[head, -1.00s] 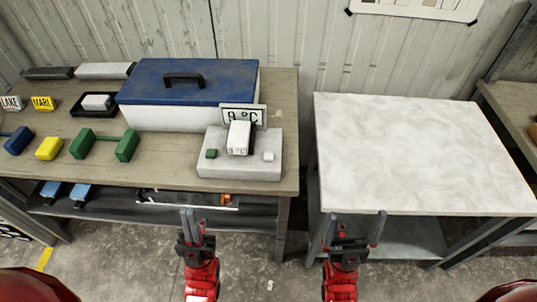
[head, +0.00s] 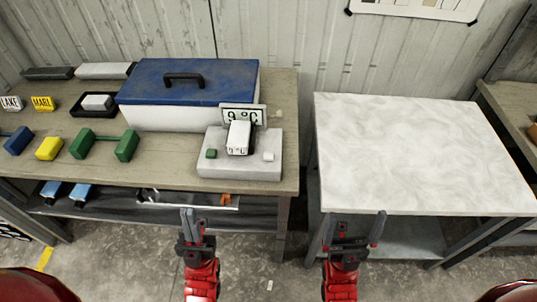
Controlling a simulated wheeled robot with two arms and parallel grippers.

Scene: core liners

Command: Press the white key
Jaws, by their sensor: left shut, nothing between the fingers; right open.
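The white key (head: 268,156) is a small white block on the right front of a grey device (head: 238,173). A green key (head: 211,154) sits on the device's left front. A white block (head: 239,136) with small lettering stands between them, before a sign reading "9 °C" (head: 235,116). The device rests at the right end of the wooden bench. My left gripper (head: 191,222) is shut and empty, in front of and below the bench edge. My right gripper (head: 354,227) is open and empty, in front of the white-topped table. Neither gripper touches the device.
A blue-lidded box (head: 187,85) stands behind the device on the wooden bench (head: 180,171). Green (head: 104,145), yellow (head: 49,148) and blue (head: 18,141) blocks lie to the left. The white-topped table (head: 420,150) at right is bare. A gap separates bench and table.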

